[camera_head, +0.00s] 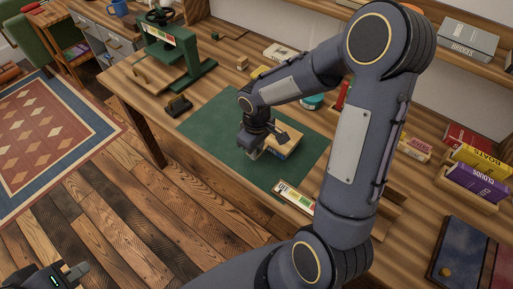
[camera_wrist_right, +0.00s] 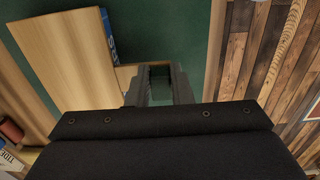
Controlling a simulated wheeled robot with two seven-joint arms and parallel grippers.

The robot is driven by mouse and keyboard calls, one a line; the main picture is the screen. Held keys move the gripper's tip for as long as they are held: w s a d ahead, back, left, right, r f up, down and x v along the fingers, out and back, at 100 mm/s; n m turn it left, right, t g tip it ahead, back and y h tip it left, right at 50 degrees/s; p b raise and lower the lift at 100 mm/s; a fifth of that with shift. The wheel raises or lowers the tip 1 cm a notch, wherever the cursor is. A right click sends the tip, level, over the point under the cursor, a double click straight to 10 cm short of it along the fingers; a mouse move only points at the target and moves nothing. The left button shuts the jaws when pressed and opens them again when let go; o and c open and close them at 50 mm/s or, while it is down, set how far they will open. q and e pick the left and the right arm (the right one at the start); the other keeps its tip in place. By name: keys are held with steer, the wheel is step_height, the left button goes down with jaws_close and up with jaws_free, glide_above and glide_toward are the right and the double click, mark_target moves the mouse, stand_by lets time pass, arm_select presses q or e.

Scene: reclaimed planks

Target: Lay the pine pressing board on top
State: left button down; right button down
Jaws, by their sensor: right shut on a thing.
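A light pine board (camera_head: 284,138) lies over a book (camera_head: 291,149) with a blue edge on the green mat. In the right wrist view the pine board (camera_wrist_right: 62,48) covers most of the book (camera_wrist_right: 109,36), whose blue edge with white lettering shows. A narrow pale wood piece (camera_wrist_right: 125,75) shows beside the fingers. My right gripper (camera_head: 257,150) is at the stack's near left edge, low over the mat, and shut on pale wood that I take for the pine pressing board; the grip is partly hidden. My left gripper (camera_head: 78,270) is at the bottom left, away from the bench, its opening unclear.
The green mat (camera_head: 215,121) has free room left of the stack. A green press (camera_head: 176,62) stands at the back left, with a small dark block (camera_head: 178,106) nearby. A card with coloured strips (camera_head: 294,197) lies at the front edge. Boxes (camera_head: 478,182) stand on the right.

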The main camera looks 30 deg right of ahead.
steer(key=shift+f, duration=0.25)
steer(key=c, duration=1.2)
jaws_free()
steer(key=shift+r, duration=0.15)
step_height(320, 180, up, 8)
steer(key=shift+f, duration=0.2)
steer(key=shift+r, duration=0.1)
steer(key=s+a+r+m+t+y, duration=0.2)
steer(key=s+r+m, duration=0.1)
steer(key=s, duration=0.5)
steer(key=s+a+r+m+t+y, duration=0.1)
steer(key=s+a+r+m+t, duration=0.1)
steer(key=s+r, duration=0.3)
steer(key=shift+s+m+t+y, duration=0.4)
steer(key=shift+s+m+t, duration=0.35)
steer(key=shift+s, duration=1.25)
